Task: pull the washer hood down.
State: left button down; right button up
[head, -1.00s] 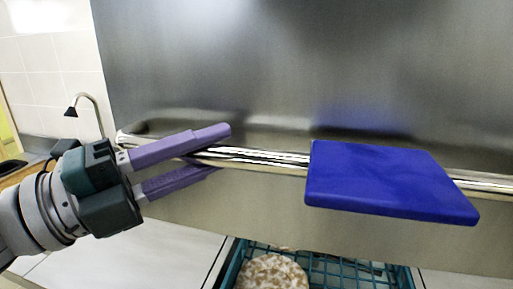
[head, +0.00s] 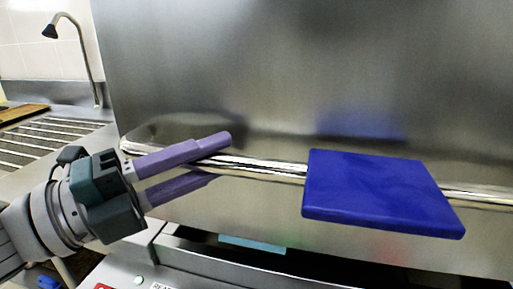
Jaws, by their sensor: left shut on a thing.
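The washer hood (head: 200,60) is a large brushed steel panel that fills most of the head view. A shiny horizontal bar handle (head: 265,167) runs along its lower front. My left gripper (head: 220,160) has its purple fingers above and below the bar near its left end and is shut on it. The hood's lower edge hangs just above the washer's base, with a dark gap between them.
The washer's front panel (head: 150,270) shows below. A tap (head: 88,55) and a ribbed steel drainer (head: 45,140) are at the left.

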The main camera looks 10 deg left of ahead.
pick_arm(q)
notch_tip(320, 180, down, 7)
jog(key=b, duration=0.5)
jog(key=shift+f, duration=0.2)
pick_arm(e)
notch_tip(320, 180, down, 7)
pick_arm(q)
jog(key=shift+a+f, duration=0.1)
pick_arm(e)
jog(key=shift+a+r, duration=0.1)
pick_arm(q)
jog(key=c, duration=0.7)
grip_release()
jog(key=shift+o, duration=0.2)
jog(key=b+v, duration=0.1)
jog(key=v, duration=0.8)
jog(key=shift+s+a, duration=0.25)
jog(key=shift+s, duration=0.05)
pick_arm(e)
jog(key=shift+f, duration=0.65)
